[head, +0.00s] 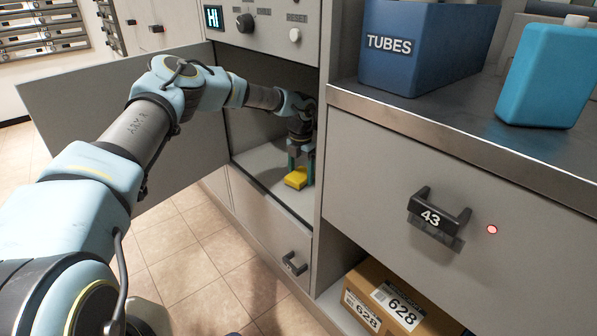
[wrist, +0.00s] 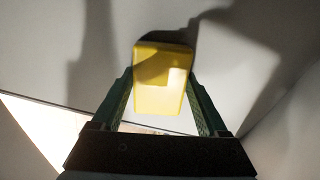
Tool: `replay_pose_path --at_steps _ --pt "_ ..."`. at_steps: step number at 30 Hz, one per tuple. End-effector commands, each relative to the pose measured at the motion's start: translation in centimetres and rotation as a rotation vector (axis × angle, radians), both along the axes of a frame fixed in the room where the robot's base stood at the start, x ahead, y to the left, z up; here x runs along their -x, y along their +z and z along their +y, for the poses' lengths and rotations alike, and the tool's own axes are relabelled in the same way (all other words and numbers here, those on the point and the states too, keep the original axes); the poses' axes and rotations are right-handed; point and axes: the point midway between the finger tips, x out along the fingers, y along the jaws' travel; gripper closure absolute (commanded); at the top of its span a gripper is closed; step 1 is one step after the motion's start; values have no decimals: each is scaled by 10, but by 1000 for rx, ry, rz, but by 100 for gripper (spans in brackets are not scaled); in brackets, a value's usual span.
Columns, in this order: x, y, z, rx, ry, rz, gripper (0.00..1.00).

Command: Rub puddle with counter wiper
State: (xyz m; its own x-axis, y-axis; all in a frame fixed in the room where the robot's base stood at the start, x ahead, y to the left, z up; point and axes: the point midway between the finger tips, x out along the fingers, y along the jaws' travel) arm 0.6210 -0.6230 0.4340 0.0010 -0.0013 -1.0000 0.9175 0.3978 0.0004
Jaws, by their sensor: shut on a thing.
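The counter wiper (head: 296,178) is a yellow block inside the open compartment (head: 252,164), low over its floor. It also shows in the wrist view (wrist: 161,85), between the two green fingers. My gripper (head: 300,160) points down into the compartment and is shut on the wiper; it also shows in the wrist view (wrist: 162,112). The wiper looks close to the grey floor, but I cannot tell whether it touches. A dark patch (wrist: 165,40) shows at the wiper's far edge in the wrist view; I cannot tell if it is puddle or shadow. No puddle is clearly visible.
The compartment door (head: 120,130) stands open to the left. A control panel (head: 265,25) is above the opening. To the right are a counter (head: 450,125) with a blue TUBES bin (head: 420,50) and blue bottle (head: 548,75), drawer 43 (head: 540,250), and a cardboard box (head: 390,300) below.

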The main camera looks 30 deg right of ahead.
Motion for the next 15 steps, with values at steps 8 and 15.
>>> replay_pose_path --at_steps 8,15 --pt "20 0 -4 -2 -3 0 68" --pt "35 -3 -6 -2 -1 2 68"
